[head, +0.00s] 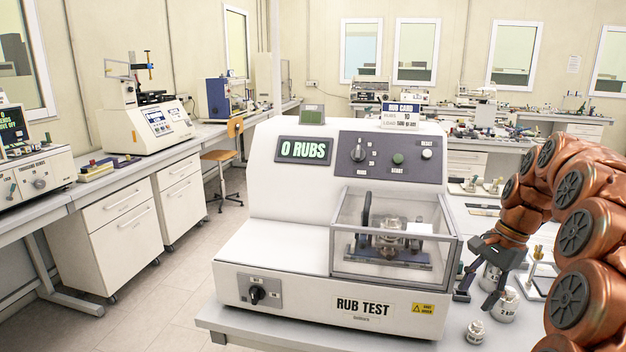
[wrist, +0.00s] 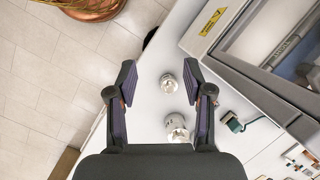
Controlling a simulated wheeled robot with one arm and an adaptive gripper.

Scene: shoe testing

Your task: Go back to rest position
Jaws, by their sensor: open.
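My gripper (head: 478,278) is at the right of the head view, beside the right side of the white rub test machine (head: 300,190). In the wrist view my gripper (wrist: 158,82) has its two dark fingers spread apart, pointing down over the table's edge. A small metal weight (wrist: 169,82) shows below, between the fingers in the picture, and a larger weight (wrist: 177,128) is nearer the palm. Neither appears gripped. In the head view the small weight (head: 475,332) and the larger weight (head: 505,305) stand on the table (head: 260,340).
The machine's clear guard (head: 392,240) is closed over its stage, and its display reads 0 RUBS. Tools and small parts (head: 487,187) lie behind on the table. Left benches carry other machines (head: 150,120). Floor (head: 180,290) between the bench and table is free.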

